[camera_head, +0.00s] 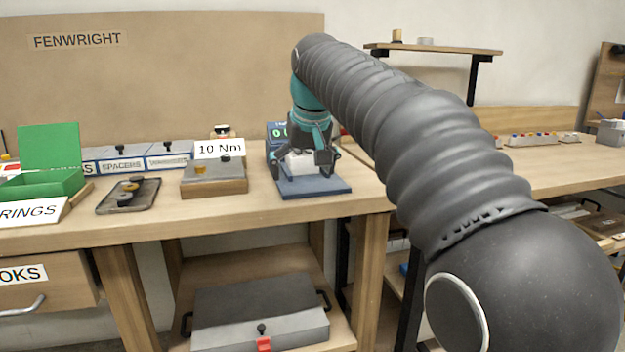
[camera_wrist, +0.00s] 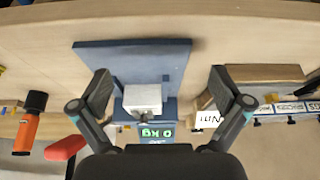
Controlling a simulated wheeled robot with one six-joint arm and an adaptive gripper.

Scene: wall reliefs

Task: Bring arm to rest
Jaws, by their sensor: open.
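My gripper (camera_head: 306,160) hangs at the end of my arm over a small scale with a dark blue plate (camera_head: 318,189) on the workbench. In the wrist view my gripper (camera_wrist: 160,104) is open, its two fingers spread wide. A small white block (camera_wrist: 142,98) shows between and beyond the fingers, on the scale side; it also shows behind the fingers in the head view (camera_head: 299,163). The scale's green display (camera_wrist: 156,133) reads 0 kg. I cannot tell that either finger touches the block.
Left of the scale stand a wooden block with a "10 Nm" card (camera_head: 219,149), a dark tray (camera_head: 128,196) with small parts and an open green box (camera_head: 50,165). A wall shelf (camera_head: 432,50) is at the upper right. An orange-handled tool (camera_wrist: 30,122) lies beside the scale.

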